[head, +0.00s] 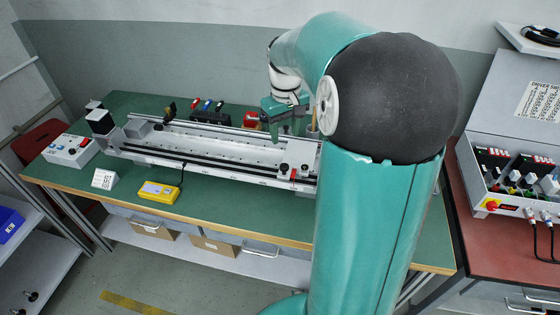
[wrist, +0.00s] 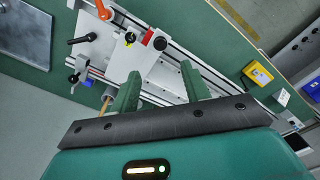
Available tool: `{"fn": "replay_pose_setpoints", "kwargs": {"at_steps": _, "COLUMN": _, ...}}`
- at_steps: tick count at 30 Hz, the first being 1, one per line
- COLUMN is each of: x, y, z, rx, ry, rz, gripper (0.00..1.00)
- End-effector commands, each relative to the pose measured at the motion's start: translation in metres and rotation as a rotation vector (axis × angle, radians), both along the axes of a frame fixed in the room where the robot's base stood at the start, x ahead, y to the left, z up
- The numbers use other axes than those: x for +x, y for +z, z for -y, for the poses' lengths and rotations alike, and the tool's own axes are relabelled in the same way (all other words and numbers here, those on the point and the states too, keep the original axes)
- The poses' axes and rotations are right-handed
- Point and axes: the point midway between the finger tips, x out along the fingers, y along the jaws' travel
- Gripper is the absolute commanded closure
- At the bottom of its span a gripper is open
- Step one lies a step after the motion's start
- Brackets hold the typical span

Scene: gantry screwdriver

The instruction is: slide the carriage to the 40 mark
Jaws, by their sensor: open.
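The carriage (head: 300,152) is a pale plate across the long rail (head: 205,165), toward the rail's right end in the head view. It has black knobs and a small red piece at its front; the plate also shows in the wrist view (wrist: 140,64). The scale on the rail's front edge is too small to read, so I cannot tell which mark the carriage is at. My gripper (head: 286,128) is above the back of the rail near the carriage. In the wrist view its two green fingers (wrist: 158,72) are apart with nothing held between them, and the carriage lies beyond them.
A yellow device (head: 158,192) with a cable and a small white card (head: 104,179) sit in front of the rail. A control box (head: 70,150) stands at the left. Coloured-handled tools (head: 207,104) stand behind the rail. My arm hides the rail's right end in the head view.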

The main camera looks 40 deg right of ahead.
Motion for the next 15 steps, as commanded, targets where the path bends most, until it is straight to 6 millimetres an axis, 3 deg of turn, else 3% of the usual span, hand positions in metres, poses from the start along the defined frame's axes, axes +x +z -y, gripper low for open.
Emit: {"fn": "replay_pose_setpoints", "kwargs": {"at_steps": 15, "x": 0.002, "y": -0.099, "z": -0.002, "rx": 0.003, "ry": 0.003, "rz": -0.003, "gripper": 0.53}}
